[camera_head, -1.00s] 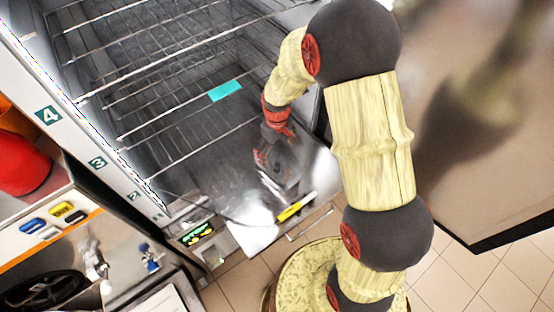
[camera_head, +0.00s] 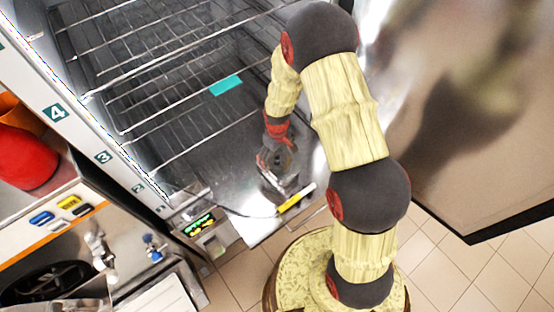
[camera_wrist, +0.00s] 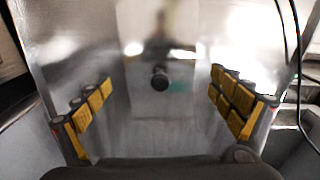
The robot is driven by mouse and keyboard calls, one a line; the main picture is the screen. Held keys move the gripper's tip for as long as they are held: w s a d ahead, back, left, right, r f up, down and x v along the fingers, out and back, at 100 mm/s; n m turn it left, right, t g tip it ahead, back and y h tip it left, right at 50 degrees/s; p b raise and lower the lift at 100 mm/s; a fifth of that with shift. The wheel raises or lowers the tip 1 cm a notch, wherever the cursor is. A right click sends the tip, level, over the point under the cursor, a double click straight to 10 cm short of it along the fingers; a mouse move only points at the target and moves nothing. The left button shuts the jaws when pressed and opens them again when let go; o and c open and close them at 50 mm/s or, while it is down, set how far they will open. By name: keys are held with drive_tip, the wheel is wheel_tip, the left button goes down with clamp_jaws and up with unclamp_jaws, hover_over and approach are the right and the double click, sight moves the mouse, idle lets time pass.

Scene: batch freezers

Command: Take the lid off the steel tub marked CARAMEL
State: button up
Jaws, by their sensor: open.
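A shiny steel lid (camera_wrist: 180,125) with a small dark round knob (camera_wrist: 159,77) fills the middle of the wrist view. The knob lies between my open fingers, with clear space on both sides, and I see no contact. My gripper (camera_head: 276,180) is low in the open cabinet in the head view, over bright steel by its front edge. A yellow label (camera_head: 297,198) is at that edge, too small to read. The tub below the lid and the CARAMEL marking cannot be made out. My gripper's yellow pads show in the wrist view.
Wire shelves (camera_head: 150,62) stand above and left of my gripper, one with a teal tag (camera_head: 225,85). The cabinet's numbered frame (camera_head: 103,157) runs along the left. A large steel panel (camera_head: 480,120) stands at right. Tiled floor (camera_head: 440,262) is clear below it.

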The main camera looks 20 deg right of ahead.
drive_tip(key=shift+c, duration=0.8)
drive_tip(key=shift+s, duration=0.1)
drive_tip(key=c, duration=2.2)
clamp_jaws()
